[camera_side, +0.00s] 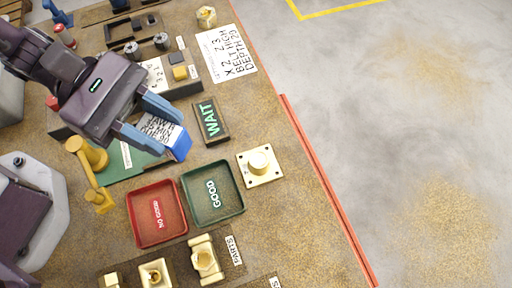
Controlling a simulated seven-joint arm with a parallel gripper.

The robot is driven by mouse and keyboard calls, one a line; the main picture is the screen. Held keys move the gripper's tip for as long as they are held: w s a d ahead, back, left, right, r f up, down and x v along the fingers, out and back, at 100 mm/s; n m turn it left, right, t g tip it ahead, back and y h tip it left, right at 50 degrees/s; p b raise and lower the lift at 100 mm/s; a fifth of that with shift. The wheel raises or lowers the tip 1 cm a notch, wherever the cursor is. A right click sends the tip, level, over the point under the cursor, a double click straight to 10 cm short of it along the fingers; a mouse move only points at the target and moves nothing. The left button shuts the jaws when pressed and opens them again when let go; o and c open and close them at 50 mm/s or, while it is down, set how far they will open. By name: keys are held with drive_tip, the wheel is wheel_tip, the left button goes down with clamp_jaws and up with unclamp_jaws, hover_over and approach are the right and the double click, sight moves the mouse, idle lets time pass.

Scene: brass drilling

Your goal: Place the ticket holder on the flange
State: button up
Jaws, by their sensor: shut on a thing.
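My gripper (158,132) has blue fingers and is shut on the ticket holder (180,146), a blue piece with a white printed card tilted in it. It holds the ticket holder over the right end of a green mat, left of the WAIT sign. The fingers partly hide the card. The flange (260,165) is a square brass plate with a round raised boss and corner holes. It lies flat on the bench, to the right of the ticket holder and apart from it. Nothing sits on it.
A green GOOD tray (240,209) and a red NO GOOD tray (133,218) lie below. A brass tool (94,180) stands at left. Brass parts line the bottom. A red strip (325,185) edges the bench.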

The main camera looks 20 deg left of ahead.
drive_tip(key=w+d+f, duration=0.2)
drive_tip(key=d, duration=0.1)
drive_tip(key=w+d+f, duration=0.2)
drive_tip(key=d+f, duration=0.1)
drive_tip(key=w+d+f, duration=0.3)
drive_tip(key=shift+d+f, duration=0.25)
drive_tip(key=shift+w+d+f, duration=0.15)
drive_tip(key=shift+f, duration=0.1)
drive_tip(key=shift+w+d+f, duration=0.1)
drive_tip(key=shift+d+f, duration=0.05)
drive_tip(key=shift+f, duration=1.5)
drive_tip(key=shift+f, duration=0.15)
drive_tip(key=o, duration=0.9)
drive_tip(key=shift+o, duration=0.2)
